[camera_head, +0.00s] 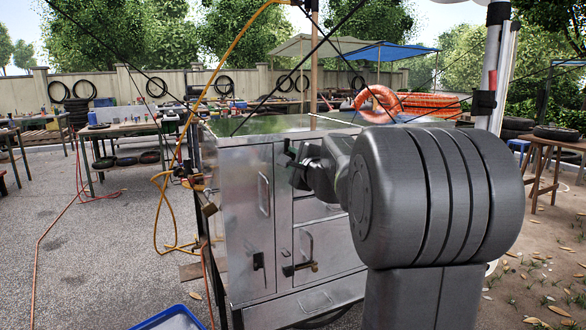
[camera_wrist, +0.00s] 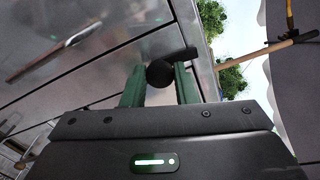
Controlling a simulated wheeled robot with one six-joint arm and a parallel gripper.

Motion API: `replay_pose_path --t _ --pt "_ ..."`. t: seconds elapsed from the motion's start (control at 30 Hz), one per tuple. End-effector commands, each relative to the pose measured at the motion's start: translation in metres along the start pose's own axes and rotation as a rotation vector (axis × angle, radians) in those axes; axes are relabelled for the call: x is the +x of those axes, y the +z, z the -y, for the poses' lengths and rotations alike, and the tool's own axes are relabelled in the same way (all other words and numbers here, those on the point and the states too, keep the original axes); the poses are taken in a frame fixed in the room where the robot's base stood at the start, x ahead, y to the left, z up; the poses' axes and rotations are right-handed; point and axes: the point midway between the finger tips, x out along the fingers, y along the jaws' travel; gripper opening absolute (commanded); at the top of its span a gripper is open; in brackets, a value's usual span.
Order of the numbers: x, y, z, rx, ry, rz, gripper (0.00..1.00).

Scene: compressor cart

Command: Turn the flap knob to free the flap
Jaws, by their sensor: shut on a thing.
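My gripper (camera_wrist: 160,82) has its two green fingers on either side of a round black knob (camera_wrist: 160,73), shut on it. A short dark bar (camera_wrist: 182,53) shows just beyond the knob. In the head view my gripper (camera_head: 296,168) is at the upper front of the metal cart cabinet (camera_head: 247,215). The knob is hidden there by my gripper and arm. Which panel is the flap, and how far the knob is turned, I cannot tell.
The tall left door has a bar handle (camera_head: 263,194) and a black latch (camera_head: 258,261). A yellow hose (camera_head: 160,200) hangs at the left. A blue tray (camera_head: 172,318) lies in front.

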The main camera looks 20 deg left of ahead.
Motion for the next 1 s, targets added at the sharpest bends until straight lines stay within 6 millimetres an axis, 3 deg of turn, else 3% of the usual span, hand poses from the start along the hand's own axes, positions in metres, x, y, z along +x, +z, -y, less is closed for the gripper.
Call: replay_pose_path --t 0.7,0.73,0.83,1.0 --pt "0.0001 0.0000 -0.0004 -0.082 0.001 0.001 0.04" --pt "0.0001 0.0001 -0.0004 -0.082 0.001 0.001 0.28" --pt "0.0001 0.0000 -0.0004 -0.082 0.001 0.000 0.48" --pt "0.0001 0.0000 -0.0004 -0.081 0.001 0.000 0.48"
